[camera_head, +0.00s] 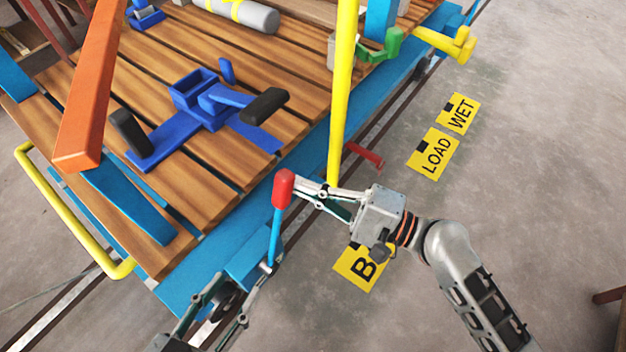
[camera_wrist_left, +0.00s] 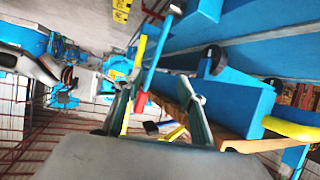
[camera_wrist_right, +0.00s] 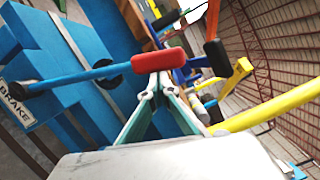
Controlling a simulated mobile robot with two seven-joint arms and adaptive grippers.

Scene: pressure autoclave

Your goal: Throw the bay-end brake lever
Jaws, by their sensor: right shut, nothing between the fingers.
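The brake lever is a slim blue rod with a red grip (camera_head: 284,188), standing upright at the cart's near edge in the head view. In the right wrist view the red grip (camera_wrist_right: 158,61) lies across just beyond the fingertips, and its rod runs left toward a BRAKE label (camera_wrist_right: 17,104). My right gripper (camera_head: 302,184) is shut and empty, its tips beside or touching the red grip. My left gripper (camera_head: 238,281) is open at the lower left, with one fingertip close to the rod's base. In the left wrist view its fingers (camera_wrist_left: 158,80) are spread.
The wood-slatted cart (camera_head: 215,50) carries a blue clamp device (camera_head: 200,105). A yellow post (camera_head: 342,90) rises just behind my right gripper, with a red peg (camera_head: 364,155) beside it. An orange bar (camera_head: 85,90) stands at left.

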